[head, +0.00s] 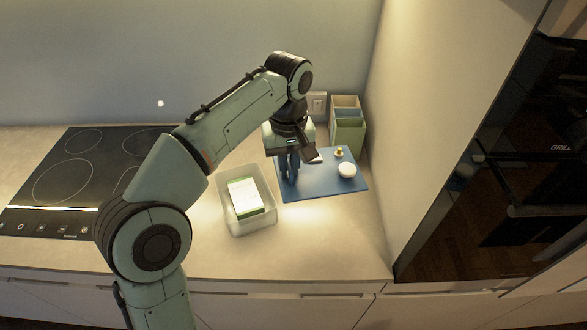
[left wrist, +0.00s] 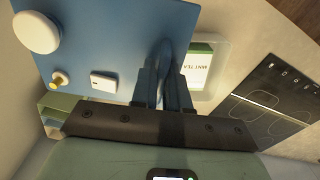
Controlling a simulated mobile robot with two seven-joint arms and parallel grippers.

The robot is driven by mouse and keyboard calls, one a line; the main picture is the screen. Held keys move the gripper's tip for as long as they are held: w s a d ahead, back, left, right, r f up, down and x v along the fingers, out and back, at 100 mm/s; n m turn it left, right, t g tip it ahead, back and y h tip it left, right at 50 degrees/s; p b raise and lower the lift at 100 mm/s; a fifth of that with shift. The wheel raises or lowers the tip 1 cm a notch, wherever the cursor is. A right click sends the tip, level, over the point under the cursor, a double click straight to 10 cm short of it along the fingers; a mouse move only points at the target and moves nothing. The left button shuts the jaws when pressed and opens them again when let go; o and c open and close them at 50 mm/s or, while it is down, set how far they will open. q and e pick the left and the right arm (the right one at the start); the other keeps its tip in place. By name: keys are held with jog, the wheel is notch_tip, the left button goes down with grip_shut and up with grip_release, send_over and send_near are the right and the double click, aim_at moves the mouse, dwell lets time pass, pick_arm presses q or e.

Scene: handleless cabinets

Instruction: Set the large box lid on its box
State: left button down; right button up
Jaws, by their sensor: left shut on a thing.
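My left gripper (head: 288,172) points down over the left part of the blue mat, just right of a translucent box. In the left wrist view its jaws (left wrist: 165,85) are shut on a narrow dark-blue thing, largely hidden by the fingers; I cannot tell whether this is the large lid. The open translucent box (head: 233,225) stands on the counter and holds a white and green tea pack (head: 244,196). A small white rectangular piece (left wrist: 103,82) lies on the blue mat. My right gripper is not in view.
The blue mat (head: 320,188) also bears a white round piece (head: 347,170) and a small yellow-topped piece (head: 339,153). A compartmented holder (head: 348,135) stands behind it, by the tall cabinet side. A black cooktop (head: 62,185) lies left. The counter in front is clear.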

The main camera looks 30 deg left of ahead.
pick_arm(q)
jog(key=s+a+f+n+b, duration=0.4)
jog(key=a+n, duration=0.4)
jog(key=n, duration=1.2)
jog(key=shift+s+f, duration=0.2)
jog(key=shift+s, duration=0.5)
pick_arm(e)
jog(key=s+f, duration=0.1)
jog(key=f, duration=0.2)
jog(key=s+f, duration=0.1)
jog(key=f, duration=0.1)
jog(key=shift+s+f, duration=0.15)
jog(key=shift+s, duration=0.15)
pick_arm(q)
jog(key=shift+a, duration=0.1)
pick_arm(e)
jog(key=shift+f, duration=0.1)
pick_arm(q)
jog(key=shift+f+b, duration=2.55)
jog(key=shift+f, duration=0.35)
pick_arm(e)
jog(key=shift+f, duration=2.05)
